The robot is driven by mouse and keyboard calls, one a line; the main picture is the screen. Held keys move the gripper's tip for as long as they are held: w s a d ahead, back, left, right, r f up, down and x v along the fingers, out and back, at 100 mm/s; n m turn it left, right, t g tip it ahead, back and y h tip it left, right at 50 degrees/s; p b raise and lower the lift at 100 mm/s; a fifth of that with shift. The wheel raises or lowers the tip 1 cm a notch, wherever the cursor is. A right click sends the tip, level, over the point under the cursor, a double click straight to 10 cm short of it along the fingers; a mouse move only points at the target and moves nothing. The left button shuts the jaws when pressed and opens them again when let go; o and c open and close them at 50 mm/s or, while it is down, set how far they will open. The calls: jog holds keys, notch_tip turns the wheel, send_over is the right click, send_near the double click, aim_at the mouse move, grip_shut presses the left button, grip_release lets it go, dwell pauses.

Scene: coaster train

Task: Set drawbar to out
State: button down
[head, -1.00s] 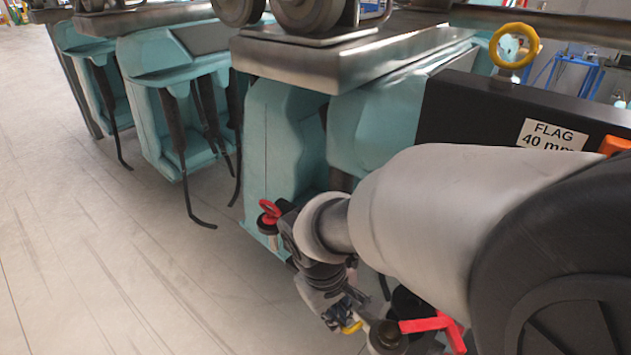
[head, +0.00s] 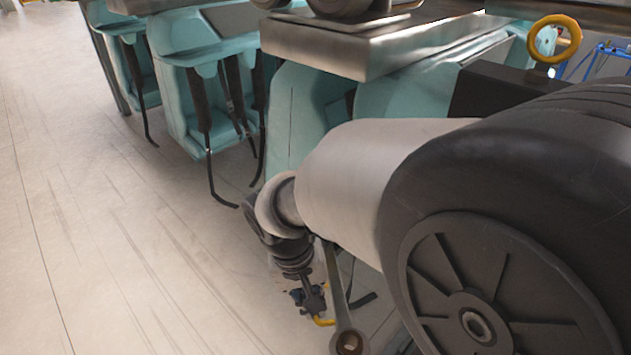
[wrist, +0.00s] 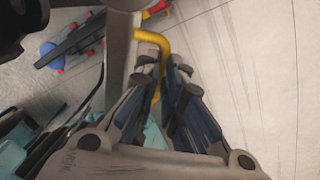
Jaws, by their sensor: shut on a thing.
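My gripper (head: 309,300) is low beside the train, its fingers closed around a bent yellow handle (head: 324,322). In the wrist view the handle (wrist: 158,50) runs down between the two fingers (wrist: 165,88). A grey metal bar with a round eye at its end, seemingly the drawbar (head: 341,305), stands just right of the gripper in the head view. In the wrist view a grey bar (wrist: 117,65) passes close left of the fingers. The bar's other end is hidden behind my arm. Whether the handle joins the bar is unclear.
Teal train cars (head: 300,105) with black hanging restraints (head: 197,105) stand behind the arm. A yellow ring (head: 556,38) sits at upper right. In the wrist view, red and blue parts (wrist: 60,52) lie at upper left. The floor at left is clear.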

jog(key=shift+s+a+f, duration=0.2)
jog(key=shift+f, duration=0.05)
dwell(0.3)
jog(key=c, duration=1.8)
grip_release()
jog(key=shift+w, duration=0.1)
jog(key=shift+o, duration=0.6)
jog(key=shift+r, duration=0.15)
jog(key=shift+w+a+r, duration=0.1)
notch_tip(320, 180, up, 12)
jog(key=a, duration=0.2)
jog(key=shift+f, duration=0.2)
